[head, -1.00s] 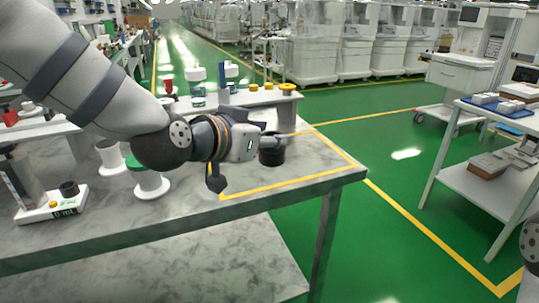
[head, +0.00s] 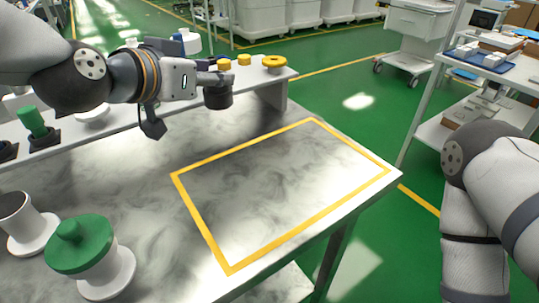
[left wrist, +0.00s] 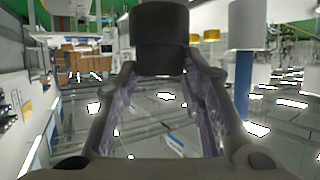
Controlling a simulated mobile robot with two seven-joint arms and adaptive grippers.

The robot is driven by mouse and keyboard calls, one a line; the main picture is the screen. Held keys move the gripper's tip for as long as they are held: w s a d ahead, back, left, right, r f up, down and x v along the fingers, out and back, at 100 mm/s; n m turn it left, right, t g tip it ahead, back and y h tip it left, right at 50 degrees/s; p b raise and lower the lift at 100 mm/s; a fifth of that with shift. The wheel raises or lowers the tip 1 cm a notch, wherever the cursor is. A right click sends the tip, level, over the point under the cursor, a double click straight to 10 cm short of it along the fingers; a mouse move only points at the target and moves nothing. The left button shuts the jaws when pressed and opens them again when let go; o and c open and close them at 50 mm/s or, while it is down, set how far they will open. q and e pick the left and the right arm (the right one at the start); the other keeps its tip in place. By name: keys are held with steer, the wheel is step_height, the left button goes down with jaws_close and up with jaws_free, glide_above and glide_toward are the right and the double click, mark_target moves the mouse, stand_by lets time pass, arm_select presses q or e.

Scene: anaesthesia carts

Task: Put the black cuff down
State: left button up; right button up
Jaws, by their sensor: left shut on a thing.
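The black cuff (head: 218,97) is a short dark cylinder held at the tip of my left gripper (head: 214,79). The gripper is shut on it and holds it up in the air, in front of the raised shelf and above the marble table. In the left wrist view the cuff (left wrist: 160,38) sits between the fingertips at the top middle. My right arm comes in at the right edge of the head view; its gripper is out of view. A yellow-outlined rectangle (head: 203,216) on the table is empty.
A raised shelf (head: 146,121) along the back carries yellow pieces and a yellow ring (head: 274,62). A green-topped white spool (head: 81,250) and a dark-topped one (head: 22,222) stand at the front left. A trolley with blue trays (head: 483,60) stands right.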

arm_select(q)
steer(key=s+d+f, duration=0.1)
steer(key=d+f, duration=0.2)
steer(key=d, duration=0.1)
steer(key=s+d+f+b, duration=0.1)
steer(key=s+d+f, duration=0.1)
steer(key=d+f, duration=0.1)
steer(key=s+d+f, duration=0.2)
steer(key=d+f, duration=0.2)
steer(key=d, duration=0.1)
steer(key=shift+d, duration=0.1)
step_height(320, 180, down, 3)
steer(key=shift+r+b, duration=0.1)
steer(key=shift+b, duration=0.45)
steer(key=shift+r, duration=0.15)
arm_select(e)
steer(key=s+f, duration=0.1)
steer(key=s+f+g, duration=0.1)
steer(key=s, duration=0.1)
steer(key=shift+d+f, duration=0.15)
steer(key=shift+f, duration=0.15)
arm_select(q)
steer(key=o, duration=1.3)
steer(key=shift+w, duration=0.1)
steer(key=shift+c, duration=0.2)
